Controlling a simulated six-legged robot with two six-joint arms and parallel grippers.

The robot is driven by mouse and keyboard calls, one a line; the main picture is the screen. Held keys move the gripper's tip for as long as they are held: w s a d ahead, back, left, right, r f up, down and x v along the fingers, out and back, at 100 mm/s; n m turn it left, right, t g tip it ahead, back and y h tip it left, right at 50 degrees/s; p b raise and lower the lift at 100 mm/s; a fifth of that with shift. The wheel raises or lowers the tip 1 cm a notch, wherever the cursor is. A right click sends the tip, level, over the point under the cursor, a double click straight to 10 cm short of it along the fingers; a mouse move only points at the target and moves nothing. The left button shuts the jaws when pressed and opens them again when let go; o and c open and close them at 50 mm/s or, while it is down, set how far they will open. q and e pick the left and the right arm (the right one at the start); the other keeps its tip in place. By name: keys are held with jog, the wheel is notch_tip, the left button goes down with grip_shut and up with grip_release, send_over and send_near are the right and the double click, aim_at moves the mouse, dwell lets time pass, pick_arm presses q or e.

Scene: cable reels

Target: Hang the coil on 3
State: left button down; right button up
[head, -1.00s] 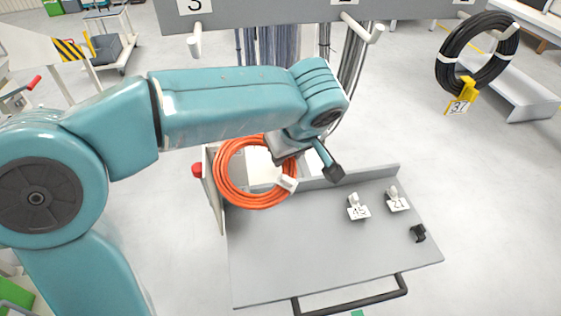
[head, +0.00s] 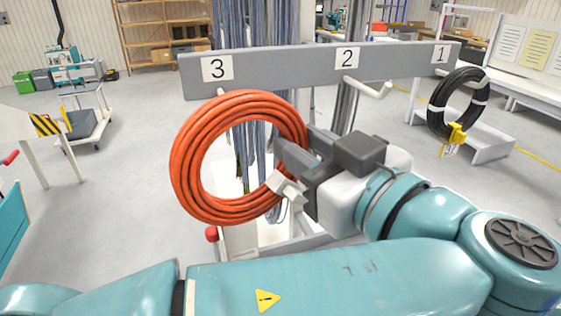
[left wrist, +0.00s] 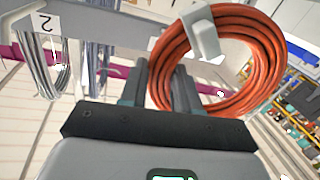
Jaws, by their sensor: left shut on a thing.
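The orange coil (head: 188,150) hangs in the air, upright with its ring facing me, in the head view. My left gripper (head: 298,160) is shut on its right side. A white tag or clip (head: 287,188) sits on the coil near the fingers. The label 3 (head: 217,68) is on the grey rail (head: 280,65), just above and behind the coil. The peg under 3 is mostly hidden by the coil. My right gripper is out of view.
The peg under label 2 (head: 370,88) is bare, to the right of the coil. A black coil (head: 440,108) with a yellow tag (head: 456,133) hangs under label 1 (head: 440,54). Grey cables hang behind the rail. A cart (head: 85,125) stands at left.

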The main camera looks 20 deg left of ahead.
pick_arm(q)
jog(key=shift+w+r, duration=0.1)
jog(key=shift+r, duration=0.05)
jog(key=shift+w+a+r, duration=0.1)
jog(key=shift+w+a, duration=0.05)
jog(key=shift+w, duration=0.25)
jog(key=shift+w+a+p, duration=0.3)
jog(key=shift+w+p, duration=0.05)
jog(key=shift+w, duration=0.2)
jog(key=shift+w+a+p, duration=0.3)
jog(key=shift+w, duration=0.2)
jog(key=w+a+f+p, duration=0.1)
jog(key=w+a+f, duration=0.2)
jog(key=w+a, duration=0.2)
jog(key=shift+w+a, duration=0.15)
jog(key=shift+w, duration=1.1)
